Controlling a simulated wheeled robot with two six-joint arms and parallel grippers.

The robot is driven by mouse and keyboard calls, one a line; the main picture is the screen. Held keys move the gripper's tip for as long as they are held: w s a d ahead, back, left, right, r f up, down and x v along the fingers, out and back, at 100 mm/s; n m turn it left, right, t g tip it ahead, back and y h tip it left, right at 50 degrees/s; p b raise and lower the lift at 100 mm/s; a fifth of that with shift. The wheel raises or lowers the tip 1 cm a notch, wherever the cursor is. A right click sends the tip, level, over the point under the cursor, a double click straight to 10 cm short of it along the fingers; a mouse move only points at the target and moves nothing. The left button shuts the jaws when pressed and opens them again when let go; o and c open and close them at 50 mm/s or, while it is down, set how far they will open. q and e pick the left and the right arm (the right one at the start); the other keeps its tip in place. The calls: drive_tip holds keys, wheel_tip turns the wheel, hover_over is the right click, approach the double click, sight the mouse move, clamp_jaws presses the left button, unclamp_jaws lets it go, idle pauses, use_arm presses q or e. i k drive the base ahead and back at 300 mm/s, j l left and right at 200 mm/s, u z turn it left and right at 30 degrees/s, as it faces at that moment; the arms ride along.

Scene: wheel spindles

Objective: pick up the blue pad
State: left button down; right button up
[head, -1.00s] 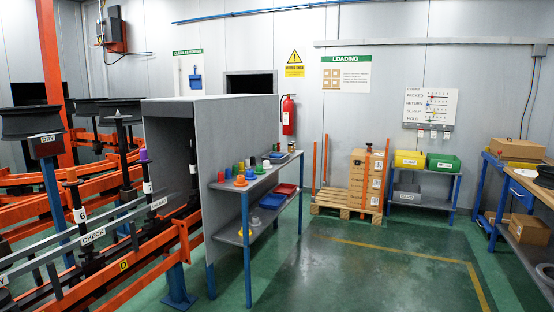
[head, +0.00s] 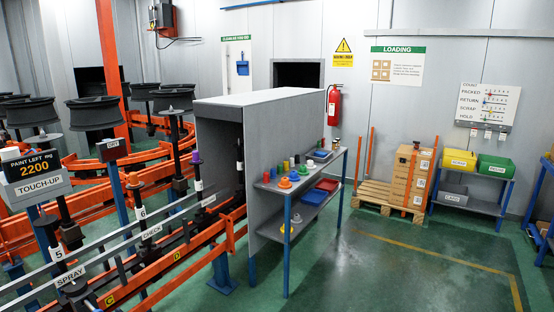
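I cannot pick out a blue pad for certain. A dark blue flat item (head: 319,155) lies toward the far end of the top shelf (head: 264,186) of the blue-legged rack, beside the grey booth. A blue bin (head: 314,197) sits on the lower shelf. Small coloured pieces stand on the top shelf, among them an orange one (head: 285,183); some are too small to tell apart. Neither of my grippers is in view.
Orange rails with wheel spindles and dark wheels (head: 97,112) fill the left. A grey booth (head: 240,120) stands over the line. A pallet with boxes (head: 407,178) and a bin stand (head: 468,200) are at the back. The green floor (head: 400,270) at centre right is clear.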

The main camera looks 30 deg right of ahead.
sight(321, 154)
drive_tip(key=i+l+z, duration=0.45)
drive_tip(key=l, duration=0.15)
drive_tip(key=i+l+z, duration=0.9)
drive_tip(key=i+z, duration=0.45)
drive_tip(key=i, duration=0.2)
drive_tip(key=i+u, duration=0.1)
drive_tip(key=i, duration=0.45)
drive_tip(key=i+l+u, duration=0.1)
drive_tip(key=i, duration=0.4)
drive_tip(key=i+l+u, duration=0.1)
drive_tip(key=i, duration=0.4)
drive_tip(key=i+l+u, duration=0.15)
drive_tip(key=i+u, duration=0.3)
drive_tip(key=i+l+u, duration=0.25)
drive_tip(key=u, duration=0.2)
drive_tip(key=i+l+u, duration=0.25)
drive_tip(key=l+u, duration=0.2)
drive_tip(key=i+l+u, duration=0.2)
drive_tip(key=l+u, duration=0.2)
drive_tip(key=l, duration=0.1)
